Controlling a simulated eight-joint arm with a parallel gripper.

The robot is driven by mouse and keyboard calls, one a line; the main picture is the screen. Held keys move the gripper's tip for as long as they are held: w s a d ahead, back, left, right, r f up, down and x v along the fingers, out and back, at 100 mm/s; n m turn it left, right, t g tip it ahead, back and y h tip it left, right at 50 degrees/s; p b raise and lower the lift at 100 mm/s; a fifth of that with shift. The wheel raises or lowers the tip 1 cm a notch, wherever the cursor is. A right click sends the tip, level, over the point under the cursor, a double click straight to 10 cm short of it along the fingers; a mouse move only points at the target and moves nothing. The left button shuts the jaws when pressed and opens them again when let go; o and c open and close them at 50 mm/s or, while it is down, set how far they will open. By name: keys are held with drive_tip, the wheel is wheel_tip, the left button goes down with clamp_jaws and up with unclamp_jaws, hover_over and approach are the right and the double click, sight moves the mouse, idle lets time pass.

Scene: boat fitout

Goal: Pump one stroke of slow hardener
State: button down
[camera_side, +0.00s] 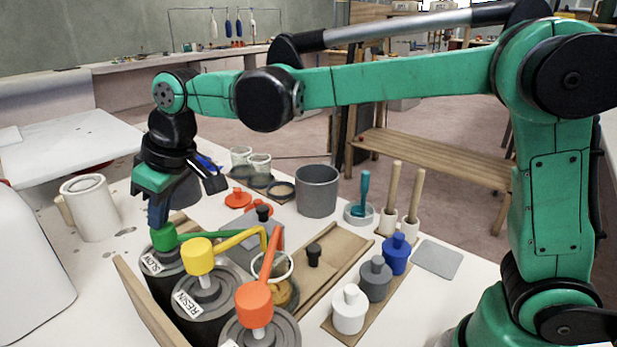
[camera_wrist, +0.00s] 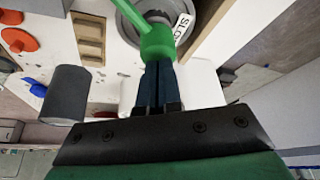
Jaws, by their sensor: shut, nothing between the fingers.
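The slow hardener pump has a green head (camera_side: 164,238) with a green spout, on a dark can (camera_side: 160,272) labelled SLOW at the left of a row of pump cans. My gripper (camera_side: 157,222) points down with its shut fingertips at the top of the green head. In the wrist view my shut fingers (camera_wrist: 158,84) end at the green pump head (camera_wrist: 158,42), with nothing between them. They look to be touching or very close to it; I cannot tell which. A cup with a white rim (camera_side: 273,266) stands near the spout ends.
The RESIN pump with a yellow head (camera_side: 200,256) and a pump with an orange head (camera_side: 255,303) stand close beside the green one. A wooden wall (camera_side: 150,305) borders the cans. A grey pot (camera_side: 317,190) and small bottles (camera_side: 349,309) stand to the right.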

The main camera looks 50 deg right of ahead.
drive_tip(key=shift+r, duration=2.15)
drive_tip(key=shift+r, duration=1.5)
drive_tip(key=shift+d, duration=0.1)
